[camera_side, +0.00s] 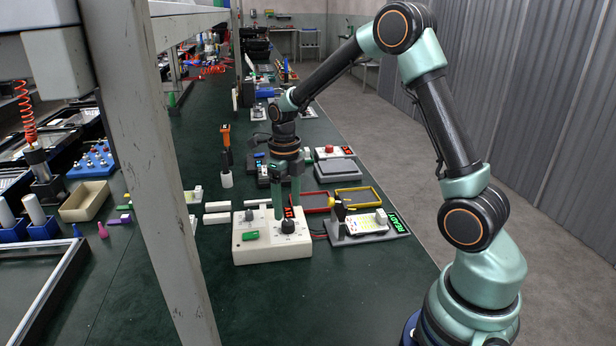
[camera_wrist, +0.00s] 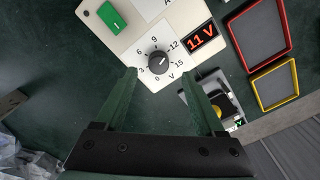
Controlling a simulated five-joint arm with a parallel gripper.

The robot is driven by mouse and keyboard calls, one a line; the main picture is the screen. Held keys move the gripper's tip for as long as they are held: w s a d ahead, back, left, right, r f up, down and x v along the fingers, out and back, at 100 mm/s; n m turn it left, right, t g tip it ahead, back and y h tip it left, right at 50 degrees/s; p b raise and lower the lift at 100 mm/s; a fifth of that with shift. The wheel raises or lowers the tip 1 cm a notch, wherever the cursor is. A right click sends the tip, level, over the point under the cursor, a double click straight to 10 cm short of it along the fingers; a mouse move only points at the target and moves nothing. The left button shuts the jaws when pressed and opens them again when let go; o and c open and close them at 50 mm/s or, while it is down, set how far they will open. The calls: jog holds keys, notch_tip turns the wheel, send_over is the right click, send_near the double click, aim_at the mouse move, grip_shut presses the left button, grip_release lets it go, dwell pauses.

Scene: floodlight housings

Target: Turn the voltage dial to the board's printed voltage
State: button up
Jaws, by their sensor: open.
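The voltage dial (camera_wrist: 158,61) is a dark round knob on a white power supply box (camera_side: 258,249). The red display (camera_wrist: 202,38) reads 11 V. In the side view the dial (camera_side: 289,226) sits below my gripper (camera_side: 286,207). My gripper (camera_wrist: 160,76) is open, its green fingers spread to either side of the dial in the wrist view, apart from it. A pale board (camera_side: 363,224) lies in a grey fixture to the right; its printed voltage is too small to read.
A green READY sign (camera_side: 398,222) is by the fixture. Red (camera_side: 309,202) and yellow (camera_side: 362,197) trays lie behind. A grey post (camera_side: 160,170) stands at left.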

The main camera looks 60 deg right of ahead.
aim_at(288, 223)
notch_tip(288, 223, up, 7)
jog(key=shift+r, duration=0.15)
dwell(0.4)
notch_tip(288, 223, down, 12)
jog(key=m, duration=3.1)
jog(key=shift+s+a+t, duration=0.15)
jog(key=shift+t, duration=0.15)
